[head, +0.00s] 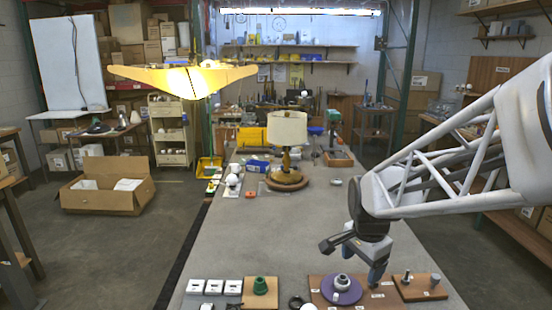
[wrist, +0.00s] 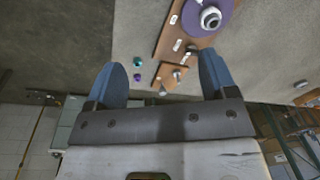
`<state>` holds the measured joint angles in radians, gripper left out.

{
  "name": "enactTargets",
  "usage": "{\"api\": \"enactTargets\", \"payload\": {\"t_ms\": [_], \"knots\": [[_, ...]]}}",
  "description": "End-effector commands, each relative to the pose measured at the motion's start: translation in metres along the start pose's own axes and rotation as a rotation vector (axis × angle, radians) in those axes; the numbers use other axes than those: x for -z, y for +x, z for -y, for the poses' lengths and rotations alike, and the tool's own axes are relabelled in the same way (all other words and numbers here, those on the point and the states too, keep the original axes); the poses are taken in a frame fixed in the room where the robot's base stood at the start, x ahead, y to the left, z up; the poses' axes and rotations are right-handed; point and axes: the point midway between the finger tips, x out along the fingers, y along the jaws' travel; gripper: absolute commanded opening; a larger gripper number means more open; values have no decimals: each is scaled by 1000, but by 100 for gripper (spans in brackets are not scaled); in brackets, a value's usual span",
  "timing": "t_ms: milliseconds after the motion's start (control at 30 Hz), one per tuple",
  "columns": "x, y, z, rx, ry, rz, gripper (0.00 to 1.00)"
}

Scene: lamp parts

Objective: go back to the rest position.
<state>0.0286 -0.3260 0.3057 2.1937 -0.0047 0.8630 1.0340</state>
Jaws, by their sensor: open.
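My gripper (head: 352,261) is open above the near right part of the grey table (head: 250,230). In the wrist view its two blue fingers (wrist: 161,78) stand wide apart with nothing held between them. A purple disc (head: 328,292) with a pale grey round part (head: 342,282) on it sits on a brown board close to my gripper. Both also show in the wrist view, the purple disc (wrist: 228,10) at the top right. A smaller brown board (head: 425,292) with upright pegs stands to the right of it.
A green part (head: 260,285) on a wooden board and several white blocks (head: 214,286) line the near edge. A lamp with a cream shade (head: 287,129) stands farther back. A lit yellow winged shape (head: 185,80) hangs at upper left. The table's middle is clear.

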Motion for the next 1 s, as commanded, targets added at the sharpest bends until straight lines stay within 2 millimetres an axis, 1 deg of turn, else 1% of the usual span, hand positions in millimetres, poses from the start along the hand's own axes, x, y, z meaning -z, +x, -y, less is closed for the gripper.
{"api": "enactTargets", "payload": {"t_ms": [33,233,400,600,700,800,1000], "knots": [[-7,-10,-10,10,-60,-7,78],[-34,-36,-52,34,-330,-29,78],[-58,-52,-89,50,-559,-55,78],[-83,-63,-129,62,-814,-86,78],[-92,-66,-145,65,-914,-100,78],[-99,-67,-155,66,-984,-110,78],[-104,-67,-163,65,-1039,-116,78]]}}
